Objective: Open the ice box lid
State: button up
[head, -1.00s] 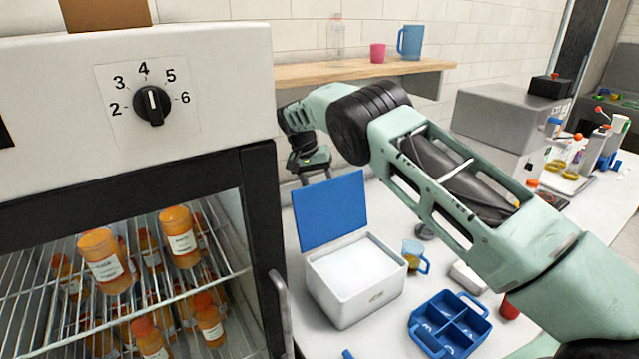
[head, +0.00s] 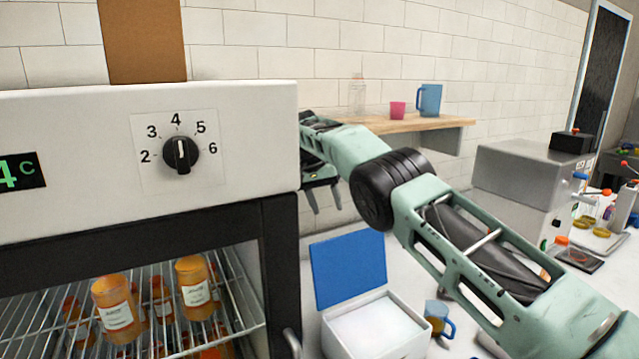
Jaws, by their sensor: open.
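The ice box is a white box (head: 408,336) on the white table, low in the middle of the head view. Its blue lid (head: 348,267) stands raised, hinged at the back left side. White contents show in the open top. The bottom of the box is cut off by the frame. My gripper (head: 325,198) is above and behind the lid, pointing down, with its two fingers apart and nothing between them. It looks clear of the lid.
A fridge (head: 200,110) with orange bottles (head: 118,308) fills the left side, close to my arm. A blue-handled cup (head: 437,318) stands right of the box. A wooden shelf (head: 440,122) holds a pink cup (head: 398,110) and a blue pitcher (head: 429,99).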

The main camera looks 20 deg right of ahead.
jog(key=p+v, duration=0.6)
jog(key=shift+p, duration=0.4)
jog(key=shift+d+r, duration=0.1)
